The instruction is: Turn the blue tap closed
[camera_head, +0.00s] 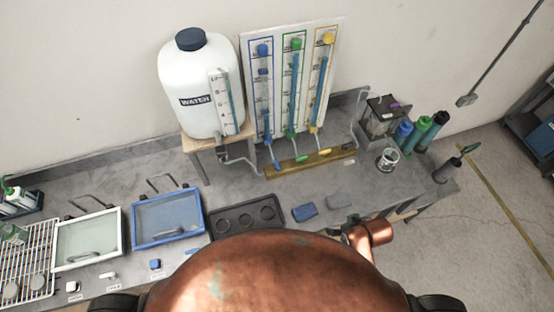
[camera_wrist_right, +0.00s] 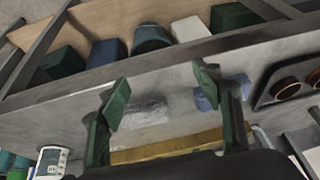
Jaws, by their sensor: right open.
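The blue tap (camera_head: 276,164) sits at the left end of a brass manifold (camera_head: 310,163) at the back of the bench. Its short blue handle is nearly upright in the picture, while the green tap (camera_head: 302,158) and yellow tap (camera_head: 325,151) handles lie more sideways. My right gripper (camera_wrist_right: 162,92) shows in its wrist view with its two green fingers spread and nothing between them. The brass manifold also shows below the fingers there (camera_wrist_right: 165,154), partly hidden. The blue tap cannot be made out in that view. My left gripper is not in view.
A white water tank (camera_head: 197,110) stands left of the tap, with a panel of coloured tubes (camera_head: 279,98) behind. A beaker (camera_head: 387,160) and several bottles stand right.

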